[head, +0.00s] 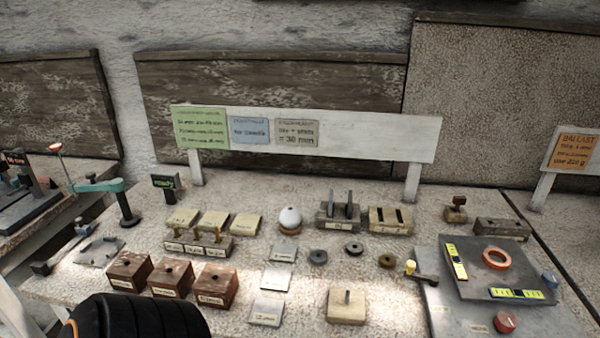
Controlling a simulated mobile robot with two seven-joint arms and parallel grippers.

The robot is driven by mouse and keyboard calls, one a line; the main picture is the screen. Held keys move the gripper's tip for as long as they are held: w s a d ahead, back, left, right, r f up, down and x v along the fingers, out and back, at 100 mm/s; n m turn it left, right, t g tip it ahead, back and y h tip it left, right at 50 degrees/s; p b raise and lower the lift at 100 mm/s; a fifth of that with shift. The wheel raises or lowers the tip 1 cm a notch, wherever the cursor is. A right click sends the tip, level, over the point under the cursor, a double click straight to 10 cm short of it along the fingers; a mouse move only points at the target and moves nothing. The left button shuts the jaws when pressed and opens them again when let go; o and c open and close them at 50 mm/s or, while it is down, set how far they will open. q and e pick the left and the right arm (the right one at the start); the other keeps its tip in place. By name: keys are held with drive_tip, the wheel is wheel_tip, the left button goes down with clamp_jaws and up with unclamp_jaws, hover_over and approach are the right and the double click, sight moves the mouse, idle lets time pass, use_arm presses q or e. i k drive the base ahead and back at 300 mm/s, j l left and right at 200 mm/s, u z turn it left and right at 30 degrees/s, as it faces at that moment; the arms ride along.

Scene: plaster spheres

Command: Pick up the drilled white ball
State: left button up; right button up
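A white ball (290,217) sits on a small brown round stand near the middle of the table (390,270). It is upright on the stand, with nothing touching it from above. A small mark shows near its top, too small to tell if it is a drilled hole. Neither of my grippers shows in the head view. A black ribbed part at the bottom left looks like mine, but no fingertips are seen.
Tan blocks stand left of the ball, with brown boxes (215,285) in front of them. A slotted block (390,220) and a dark-finned holder (338,215) stand to the right. Pale plates (276,279) lie in front. A white sign board (380,138) stands behind.

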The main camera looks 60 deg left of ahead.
sight(290, 216)
drive_tip(key=u, duration=1.85)
